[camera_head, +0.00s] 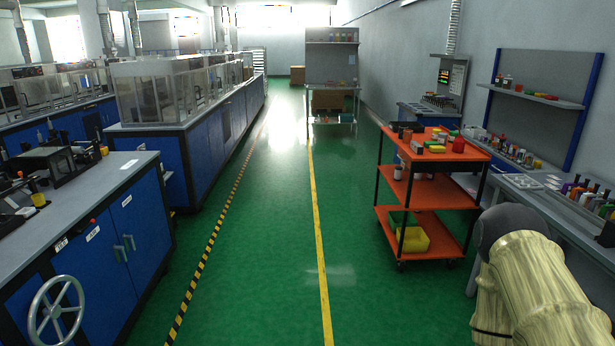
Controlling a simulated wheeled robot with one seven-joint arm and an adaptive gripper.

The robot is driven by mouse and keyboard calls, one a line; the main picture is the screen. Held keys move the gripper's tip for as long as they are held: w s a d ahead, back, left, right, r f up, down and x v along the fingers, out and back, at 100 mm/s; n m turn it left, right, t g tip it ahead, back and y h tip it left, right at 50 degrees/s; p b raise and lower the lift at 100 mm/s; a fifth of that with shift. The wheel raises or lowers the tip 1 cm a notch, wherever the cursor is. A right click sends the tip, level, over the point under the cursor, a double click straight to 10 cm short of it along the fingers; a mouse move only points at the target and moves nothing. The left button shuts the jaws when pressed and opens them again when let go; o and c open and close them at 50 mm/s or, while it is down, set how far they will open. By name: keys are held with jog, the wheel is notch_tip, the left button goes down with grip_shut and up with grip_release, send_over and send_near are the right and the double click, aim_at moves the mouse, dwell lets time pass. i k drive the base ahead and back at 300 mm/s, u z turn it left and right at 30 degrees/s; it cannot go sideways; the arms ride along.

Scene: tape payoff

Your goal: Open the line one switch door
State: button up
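Two blue cabinet doors, a nearer one (95,268) and a farther one (143,225), are side by side on the front of the workbench at the left. Each has a small upright metal handle (120,254) near the seam between them. Both doors look shut. Small white labels (92,233) are on the bench front, too small to read, so I cannot tell which door is the line one switch door. My arm shows at the bottom right, well apart from these doors. My gripper is out of view.
A grey handwheel (57,310) sticks out at the bench's near end. A green floor aisle with a yellow line (318,235) runs clear down the middle. An orange cart (450,193) stands at the right, before a wall-side bench. Blue machine cabinets (205,150) line the left.

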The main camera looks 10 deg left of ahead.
aim_at(140, 213)
jog(key=u, duration=0.2)
jog(key=i, duration=1.65)
jog(key=u, duration=1.2)
jog(key=i, duration=1.9)
jog(key=u, duration=0.8)
